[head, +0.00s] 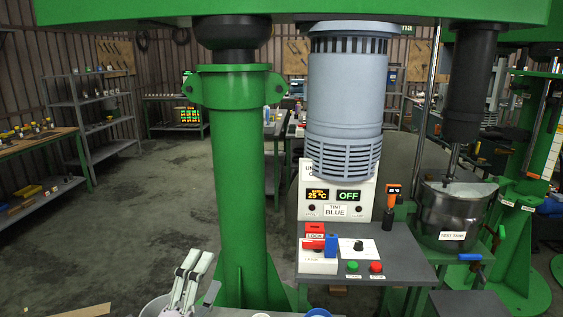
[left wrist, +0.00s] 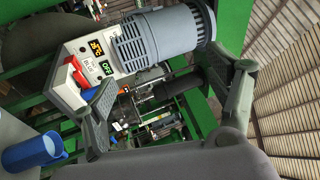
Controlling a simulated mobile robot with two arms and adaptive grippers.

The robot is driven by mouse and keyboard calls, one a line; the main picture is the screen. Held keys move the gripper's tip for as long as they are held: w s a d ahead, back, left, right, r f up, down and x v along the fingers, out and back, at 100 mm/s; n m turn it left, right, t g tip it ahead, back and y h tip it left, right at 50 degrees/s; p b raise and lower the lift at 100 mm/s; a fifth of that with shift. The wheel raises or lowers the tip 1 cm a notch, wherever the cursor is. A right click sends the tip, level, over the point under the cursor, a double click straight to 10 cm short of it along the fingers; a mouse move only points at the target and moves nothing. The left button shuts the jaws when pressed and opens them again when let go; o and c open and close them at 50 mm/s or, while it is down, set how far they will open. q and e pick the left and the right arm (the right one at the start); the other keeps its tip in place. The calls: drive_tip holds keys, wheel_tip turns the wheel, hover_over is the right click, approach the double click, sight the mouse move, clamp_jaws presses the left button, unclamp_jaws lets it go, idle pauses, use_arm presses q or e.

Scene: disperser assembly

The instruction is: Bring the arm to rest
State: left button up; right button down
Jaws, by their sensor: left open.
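My left gripper (head: 196,268) shows at the bottom of the head view, left of the panel shelf and in front of the green column. Its fingers point up and are apart, with nothing between them. In the left wrist view the two dark fingers of the gripper (left wrist: 162,78) stand wide apart, with the machine seen beyond them. My right gripper is in neither view.
The green column (head: 235,180) and grey motor (head: 345,100) stand close ahead. The control panel (head: 338,188) reads OFF, with a red-handled switch (head: 317,246) below. A steel test tank (head: 455,215) stands right. A blue jug (left wrist: 35,150) shows in the wrist view.

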use_arm(q)
drive_tip(key=s+a+f+n+g+y, duration=0.4)
drive_tip(key=f+n, duration=0.3)
drive_tip(key=f, duration=0.1)
drive_tip(key=s+a+f+n+g+y, duration=0.35)
drive_tip(key=f+n, duration=0.25)
drive_tip(key=f, duration=0.3)
drive_tip(key=s+d+f+n+g+h, duration=0.1)
drive_tip(key=s+f+n+g, duration=0.2)
drive_tip(key=s+f+g, duration=0.5)
drive_tip(key=s+f+n+g, duration=0.2)
drive_tip(key=s+f+n, duration=0.2)
drive_tip(key=s, duration=0.9)
wheel_tip(320, 180, down, 25)
drive_tip(key=s+a+f+m+g, duration=0.1)
drive_tip(key=s+a+f+g, duration=0.1)
drive_tip(key=s+f, duration=1.5)
drive_tip(key=shift+a, duration=0.4)
drive_tip(key=shift+s, duration=0.1)
